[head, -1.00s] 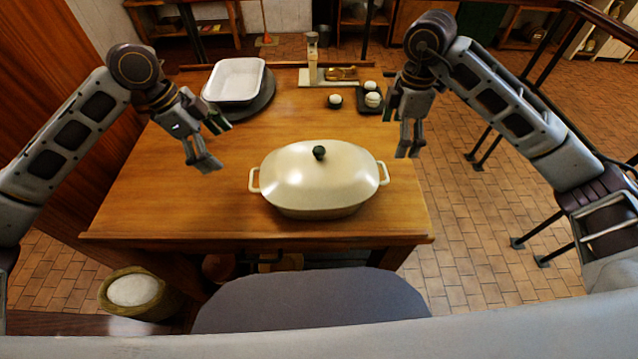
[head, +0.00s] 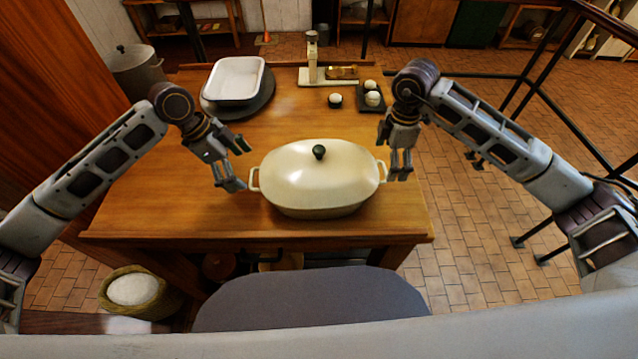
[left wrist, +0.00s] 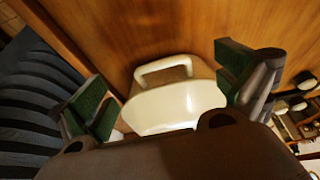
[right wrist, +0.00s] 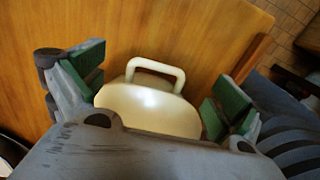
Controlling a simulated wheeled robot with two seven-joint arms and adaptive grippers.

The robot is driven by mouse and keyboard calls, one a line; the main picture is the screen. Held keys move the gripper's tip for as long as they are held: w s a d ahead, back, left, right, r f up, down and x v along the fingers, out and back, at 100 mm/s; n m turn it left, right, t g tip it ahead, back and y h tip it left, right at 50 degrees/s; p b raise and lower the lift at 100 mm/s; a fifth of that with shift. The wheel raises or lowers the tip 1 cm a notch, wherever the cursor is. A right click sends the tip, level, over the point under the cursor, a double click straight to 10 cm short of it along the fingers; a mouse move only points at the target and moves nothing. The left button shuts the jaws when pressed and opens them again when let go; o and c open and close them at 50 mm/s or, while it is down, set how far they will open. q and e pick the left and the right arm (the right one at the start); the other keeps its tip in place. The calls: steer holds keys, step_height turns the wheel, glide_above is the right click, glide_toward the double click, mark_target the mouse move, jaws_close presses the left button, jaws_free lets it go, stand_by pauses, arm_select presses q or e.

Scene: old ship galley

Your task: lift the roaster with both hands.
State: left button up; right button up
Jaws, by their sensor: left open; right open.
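The roaster (head: 310,185) is a cream oval pot with a lid and a dark knob, standing on the wooden table near its front edge. It has a loop handle at each end. My left gripper (head: 240,168) is open beside the left handle (head: 253,179). In the left wrist view that handle (left wrist: 163,68) lies between the green-padded fingers, not gripped. My right gripper (head: 398,164) is open beside the right handle (head: 383,171). In the right wrist view that handle (right wrist: 156,70) lies between the open fingers, not gripped. Whether any finger touches is unclear.
Behind the roaster are a white basin (head: 236,79) on a dark round board, a scale (head: 314,66) and a dark tray (head: 371,97) with white round things. A lidded pot (head: 137,68) stands at back left.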

mark_target(250, 177)
arm_select(q)
steer(key=shift+x, duration=2.55)
arm_select(e)
steer(key=shift+f, duration=2.55)
arm_select(q)
steer(key=c, duration=1.8)
arm_select(e)
steer(key=c, duration=1.8)
arm_select(q)
steer(key=shift+r, duration=0.1)
arm_select(e)
steer(key=shift+w+r, duration=0.1)
